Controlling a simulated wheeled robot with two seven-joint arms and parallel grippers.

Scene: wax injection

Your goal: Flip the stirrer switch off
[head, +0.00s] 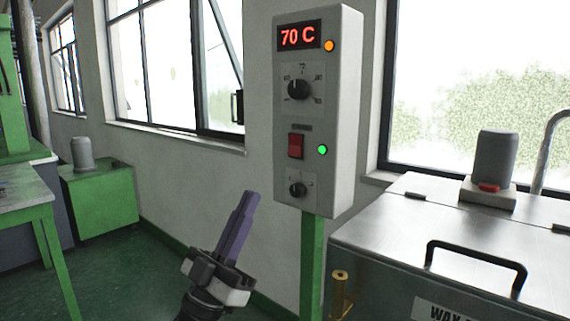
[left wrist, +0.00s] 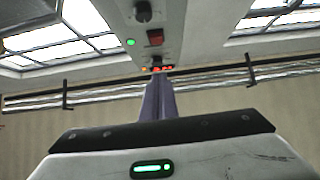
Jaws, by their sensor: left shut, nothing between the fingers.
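A grey control box (head: 342,110) on a green post carries a red rocker switch (head: 296,146) under a small label too small to read. A green lamp (head: 322,149) beside the switch is lit. The switch also shows in the left wrist view (left wrist: 155,37), which sees the box upside down. My left gripper (head: 248,198) is shut and empty, its purple fingers pointing up, below and left of the box in the head view. It appears apart from the switch. My right gripper is not in view.
The box also has a red "70 C" display (head: 299,37), an orange lamp (head: 330,46), an upper knob (head: 299,89) and a lower knob (head: 297,189). A steel wax tank (head: 390,235) with a grey motor (head: 493,160) stands right. A green cabinet (head: 105,205) stands left.

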